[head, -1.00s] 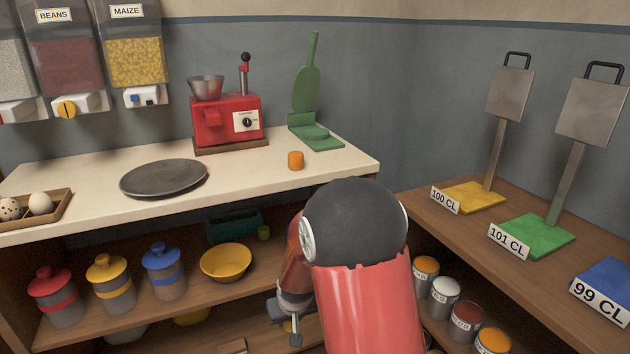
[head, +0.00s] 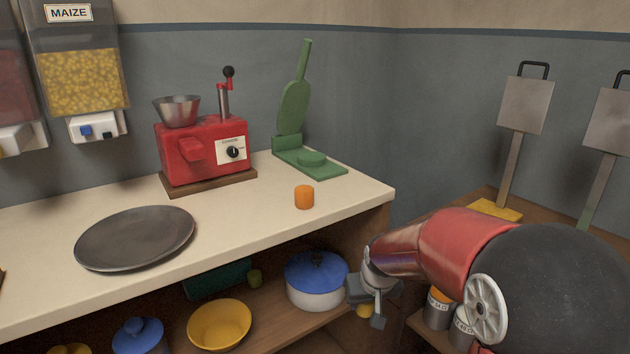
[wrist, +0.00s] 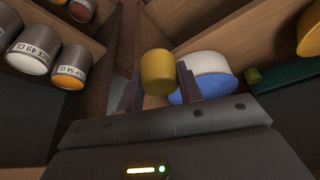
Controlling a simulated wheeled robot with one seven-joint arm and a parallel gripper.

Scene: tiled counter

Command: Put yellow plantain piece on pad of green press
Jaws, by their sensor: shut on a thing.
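My gripper (head: 368,308) is shut on the yellow plantain piece (wrist: 157,72), which sits between its two fingers in the wrist view. In the head view only a bit of the yellow piece (head: 363,312) shows below the fingers. The gripper is in front of the counter, lower than its top, near the right end of the shelf. The green press (head: 293,107) stands open at the back right of the counter, its upper arm tilted up. Its round pad (head: 312,158) is bare.
An orange piece (head: 304,197) stands on the counter in front of the press. The red mill (head: 203,150) is left of the press, and a dark plate (head: 136,238) lies front left. A blue-lidded pot (head: 316,281) is on the shelf by my gripper.

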